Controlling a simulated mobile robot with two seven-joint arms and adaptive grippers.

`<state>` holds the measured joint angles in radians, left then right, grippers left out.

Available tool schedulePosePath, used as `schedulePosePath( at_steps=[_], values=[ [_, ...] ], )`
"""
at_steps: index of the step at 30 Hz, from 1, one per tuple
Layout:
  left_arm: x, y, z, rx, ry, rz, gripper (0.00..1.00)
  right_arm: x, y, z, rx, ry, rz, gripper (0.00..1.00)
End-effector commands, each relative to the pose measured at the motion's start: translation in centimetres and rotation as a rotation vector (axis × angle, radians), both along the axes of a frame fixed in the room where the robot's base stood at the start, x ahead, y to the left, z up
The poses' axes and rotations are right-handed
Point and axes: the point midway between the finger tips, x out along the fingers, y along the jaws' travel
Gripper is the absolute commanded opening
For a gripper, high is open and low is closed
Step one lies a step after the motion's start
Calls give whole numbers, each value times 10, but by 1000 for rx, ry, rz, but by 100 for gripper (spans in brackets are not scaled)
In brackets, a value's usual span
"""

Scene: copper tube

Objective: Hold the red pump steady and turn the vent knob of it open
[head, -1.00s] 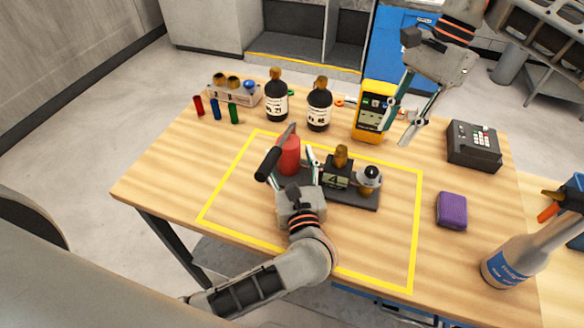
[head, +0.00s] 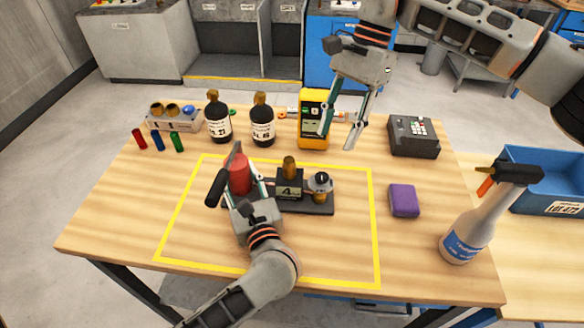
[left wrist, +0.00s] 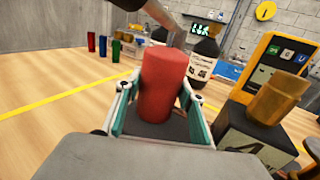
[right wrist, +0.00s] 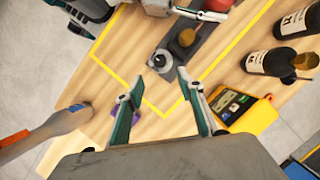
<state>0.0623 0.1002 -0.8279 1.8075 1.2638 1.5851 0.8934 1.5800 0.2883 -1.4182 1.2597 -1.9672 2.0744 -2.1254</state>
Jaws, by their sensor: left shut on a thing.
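The red pump has a red cylinder (head: 239,178) with a black handle (head: 216,188), on a dark base plate (head: 318,208). A black block (head: 290,186) marked 4 with a brass top stands beside it. At the plate's right end is a round silver and black knob (head: 320,183) with a pale mark, probably the vent knob; it also shows in the right wrist view (right wrist: 160,61). My left gripper (left wrist: 157,103) is shut around the cylinder, a finger on each side. My right gripper (head: 337,139) is open and empty, above and behind the knob, apart from it.
A yellow meter (head: 313,120) stands behind the pump, near my right gripper. Two dark bottles (head: 262,124) stand left of it. A purple sponge (head: 403,200), a keypad box (head: 412,136) and a spray bottle (head: 469,228) are at the right. The yellow-outlined area's front is mostly clear.

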Motion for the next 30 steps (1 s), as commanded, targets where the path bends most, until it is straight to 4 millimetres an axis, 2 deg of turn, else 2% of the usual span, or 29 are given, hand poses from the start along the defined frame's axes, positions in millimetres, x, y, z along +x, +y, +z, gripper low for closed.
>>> schedulePosePath(
  at_steps=[4, 8, 30],
  values=[
    [0, 0, 0, 0, 0, 0, 0, -1, 1, 1, -40, 14, -107, 38],
    [0, 0, 0, 0, 0, 0, 0, -3, 3, 4, -104, 40, -289, 38],
    [0, 0, 0, 0, 1, 0, 0, -16, 14, 16, -417, 155, -1509, 38]
  ],
)
